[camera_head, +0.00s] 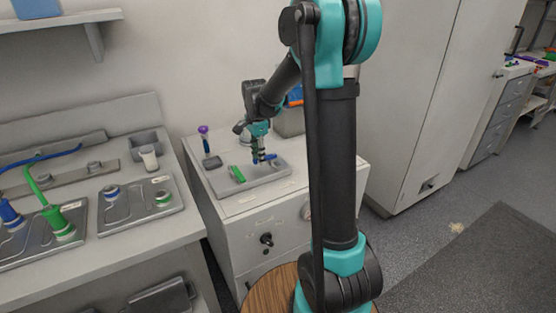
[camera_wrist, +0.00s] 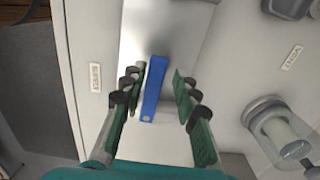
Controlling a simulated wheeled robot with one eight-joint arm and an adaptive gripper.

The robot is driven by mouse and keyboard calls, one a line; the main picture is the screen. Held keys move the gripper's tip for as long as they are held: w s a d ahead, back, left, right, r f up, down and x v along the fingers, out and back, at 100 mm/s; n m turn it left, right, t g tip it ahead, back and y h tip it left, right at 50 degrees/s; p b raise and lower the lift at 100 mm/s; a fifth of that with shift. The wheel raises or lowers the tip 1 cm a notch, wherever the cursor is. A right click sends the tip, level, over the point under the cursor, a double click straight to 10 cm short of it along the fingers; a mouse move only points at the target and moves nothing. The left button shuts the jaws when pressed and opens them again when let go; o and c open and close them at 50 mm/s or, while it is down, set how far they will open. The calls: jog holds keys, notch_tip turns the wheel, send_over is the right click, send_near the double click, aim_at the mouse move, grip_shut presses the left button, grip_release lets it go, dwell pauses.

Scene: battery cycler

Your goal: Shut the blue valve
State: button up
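The blue valve's lever handle (camera_wrist: 153,90) runs nearly upright in the wrist view, over a pale metal plate. In the head view, a small blue part of it (camera_head: 271,157) shows on the cabinet top, partly hidden by my gripper (camera_head: 261,153). In the wrist view, my gripper (camera_wrist: 158,78) is open, with one finger on each side of the blue handle. The left finger is close to the handle and a wider gap shows on the right. I cannot tell whether either finger touches it.
A green handle (camera_head: 237,174) lies left of the blue one on the same plate (camera_head: 262,180). A purple-topped tool (camera_head: 204,139) stands behind it. The left bench (camera_head: 100,253) holds green and blue connectors. A tall cabinet (camera_head: 420,100) stands at the right.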

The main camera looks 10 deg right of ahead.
jog(key=shift+w+r, duration=0.15)
jog(key=shift+r, duration=3)
jog(key=s+d+f+n+t, duration=0.1)
jog(key=s+f+n, duration=0.3)
jog(key=s, duration=0.4)
jog(key=s+d+f+n+t, duration=0.1)
jog(key=s+d+f+n, duration=0.3)
jog(key=s, duration=0.5)
jog(key=s+d+f+n+t, duration=0.2)
jog(key=s+n, duration=0.4)
jog(key=s, duration=0.3)
notch_tip(320, 180, down, 2)
jog(key=shift+d+f, duration=0.15)
jog(key=shift+d, duration=0.6)
jog(key=shift+o, duration=0.4)
jog(key=shift+w, duration=0.1)
